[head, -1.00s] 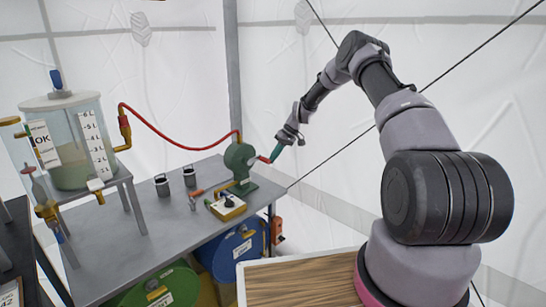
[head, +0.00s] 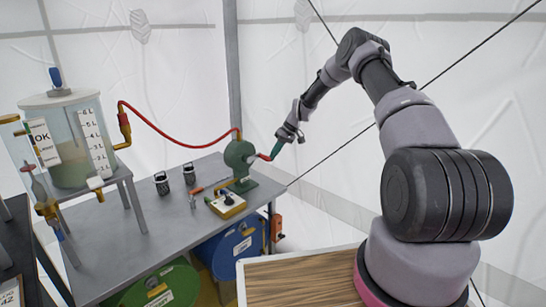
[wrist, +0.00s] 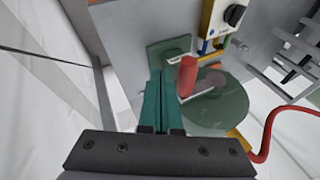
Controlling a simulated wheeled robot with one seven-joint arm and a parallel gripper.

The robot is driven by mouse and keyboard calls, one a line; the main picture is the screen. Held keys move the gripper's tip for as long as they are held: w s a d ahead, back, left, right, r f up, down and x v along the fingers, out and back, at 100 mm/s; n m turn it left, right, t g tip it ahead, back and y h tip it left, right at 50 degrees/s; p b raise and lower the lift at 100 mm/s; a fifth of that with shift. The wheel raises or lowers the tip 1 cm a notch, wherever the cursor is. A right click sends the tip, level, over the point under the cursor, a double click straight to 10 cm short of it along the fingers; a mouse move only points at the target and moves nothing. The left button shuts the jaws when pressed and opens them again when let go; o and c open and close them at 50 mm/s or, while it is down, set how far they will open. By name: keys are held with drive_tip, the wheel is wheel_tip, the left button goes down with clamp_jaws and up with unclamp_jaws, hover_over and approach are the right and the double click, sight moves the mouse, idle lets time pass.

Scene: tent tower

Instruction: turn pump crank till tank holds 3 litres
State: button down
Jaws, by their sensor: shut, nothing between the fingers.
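The green pump (head: 238,155) stands at the table's right end. Its crank has a red handle (head: 265,157), which also shows in the wrist view (wrist: 188,76). My gripper (head: 277,152) has teal fingers, shut and empty, just right of the handle. In the wrist view my gripper (wrist: 160,88) is close beside the handle's left side, not around it; I cannot tell if they touch. The clear tank (head: 62,115) at left holds grey-green liquid. Its scale (head: 97,143) is marked in litres. The liquid surface is partly behind labels, so I cannot read the exact level.
A red hose (head: 170,137) runs from tank to pump. Two dark cups (head: 162,184), a small screwdriver-like tool and a yellow-and-white box (head: 227,206) sit on the grey table (head: 150,225). Blue (head: 238,247) and green (head: 160,288) drums are below. A wooden top (head: 300,280) is in front.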

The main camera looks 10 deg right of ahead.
drive_tip(key=shift+r, duration=0.1)
wheel_tip(320, 180, up, 14)
drive_tip(key=n+t+h, duration=0.3)
drive_tip(key=n+t, duration=0.1)
drive_tip(key=t, duration=0.4)
hover_over(268, 158)
drive_tip(key=s+d, duration=0.1)
drive_tip(key=s, duration=0.6)
drive_tip(key=shift+y, duration=0.3)
drive_tip(key=shift+w+a+f, duration=0.25)
drive_tip(key=shift+w+f, duration=0.9)
drive_tip(key=shift+f, duration=0.6)
drive_tip(key=shift+w+a+f, duration=0.25)
drive_tip(key=shift+w+f, duration=0.9)
drive_tip(key=shift+f, duration=0.6)
drive_tip(key=shift+w+a+f, duration=0.25)
drive_tip(key=shift+w+f, duration=0.9)
drive_tip(key=shift+f, duration=0.6)
drive_tip(key=shift+w+d+f+m+y, duration=0.15)
drive_tip(key=shift+d+f+m+y, duration=0.05)
drive_tip(key=shift+f+m+y, duration=0.1)
